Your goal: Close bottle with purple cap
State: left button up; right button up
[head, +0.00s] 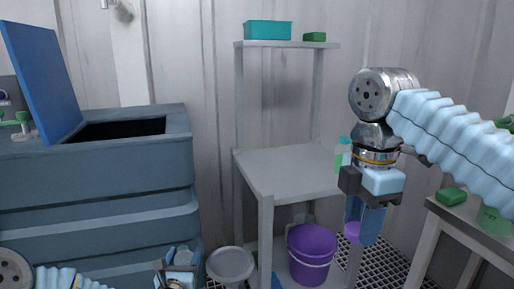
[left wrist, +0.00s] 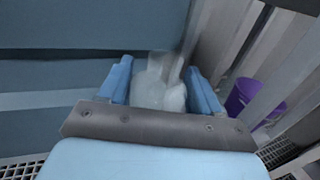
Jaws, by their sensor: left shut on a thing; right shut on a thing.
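My right gripper (head: 364,226) points down in front of the shelf's right side in the head view. It is shut on a small purple cap (head: 352,232), partly hidden by the blue fingers. My left gripper (head: 180,262) is low at the bottom edge of the head view, in front of the dark tank. It is shut on a whitish, translucent bottle (left wrist: 160,88), which sits between the two blue fingers in the left wrist view. The bottle's mouth is not clear in either view. The cap and bottle are well apart.
A grey tank (head: 95,190) with a raised blue lid stands left. A grey shelf table (head: 285,172) stands in the middle, with a green-labelled bottle (head: 342,155) at its right. A purple bucket (head: 311,254) and a grey bucket (head: 231,264) are below. Another table (head: 470,222) is right.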

jog(key=w+f+m, duration=0.5)
jog(key=f, duration=0.5)
jog(key=w+f+m, duration=0.5)
jog(key=f, duration=0.5)
jog(key=d+f+m, duration=0.3)
jog(key=f+m, duration=0.7)
jog(key=f, duration=0.7)
jog(key=shift+s+f, duration=0.2)
jog(key=shift+f, duration=0.15)
jog(key=shift+d, duration=0.1)
pick_arm(q)
jog(key=s+d+f+m+g+h, duration=0.2)
jog(key=s+d+f+m+h, duration=0.2)
jog(key=d+f, duration=0.3)
jog(key=s+d+f+m+g+h, duration=0.2)
jog(key=s+d+f+m+h, duration=0.2)
jog(key=d+f+h, duration=0.3)
jog(key=shift+d+f+h, duration=0.25)
jog(key=shift+d+h, duration=0.05)
jog(key=shift+d, duration=0.6)
jog(key=shift+s, duration=0.1)
